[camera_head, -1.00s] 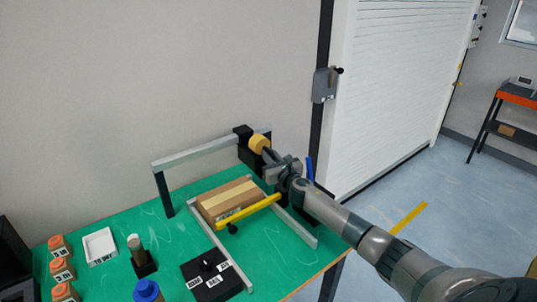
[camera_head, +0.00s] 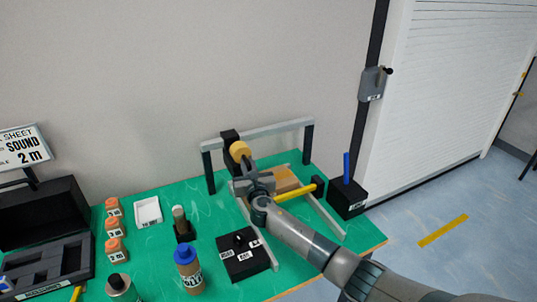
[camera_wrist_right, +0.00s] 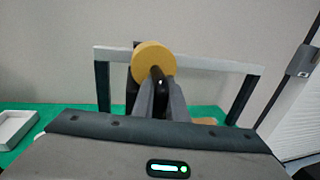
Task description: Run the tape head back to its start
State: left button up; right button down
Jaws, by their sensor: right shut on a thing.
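The tape head (camera_head: 229,137) is a black block with a round tan tape roll (camera_head: 240,150), hanging on a grey overhead rail (camera_head: 275,129) near its left end. In the right wrist view the tape roll (camera_wrist_right: 154,58) stands just beyond my fingers. My right gripper (camera_head: 247,172) is shut on the tape head's dark handle (camera_wrist_right: 157,73), which shows between the fingertips. A cardboard box (camera_head: 287,178) lies under the rail, partly hidden by my right gripper and arm. My left gripper is not in view.
A yellow bar (camera_head: 298,192) crosses in front of the box. A black block with a blue lever (camera_head: 347,167) stands at the right. A labelled black control box (camera_head: 241,262), a blue-capped bottle (camera_head: 187,270) and a white tray (camera_head: 148,211) are on the green table. The rail's right stretch is clear.

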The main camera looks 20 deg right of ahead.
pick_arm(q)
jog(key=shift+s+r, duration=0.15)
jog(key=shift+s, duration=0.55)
pick_arm(e)
jog(key=shift+a+r, duration=0.25)
jog(key=shift+a, duration=0.65)
jog(key=shift+a+r, duration=0.2)
jog(key=shift+a, duration=0.7)
jog(key=c, duration=1.8)
grip_release()
jog(key=shift+o, duration=0.2)
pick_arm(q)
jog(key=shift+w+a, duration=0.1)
pick_arm(e)
jog(key=shift+a, duration=0.1)
jog(key=shift+s+f, duration=0.15)
jog(key=shift+f, duration=0.15)
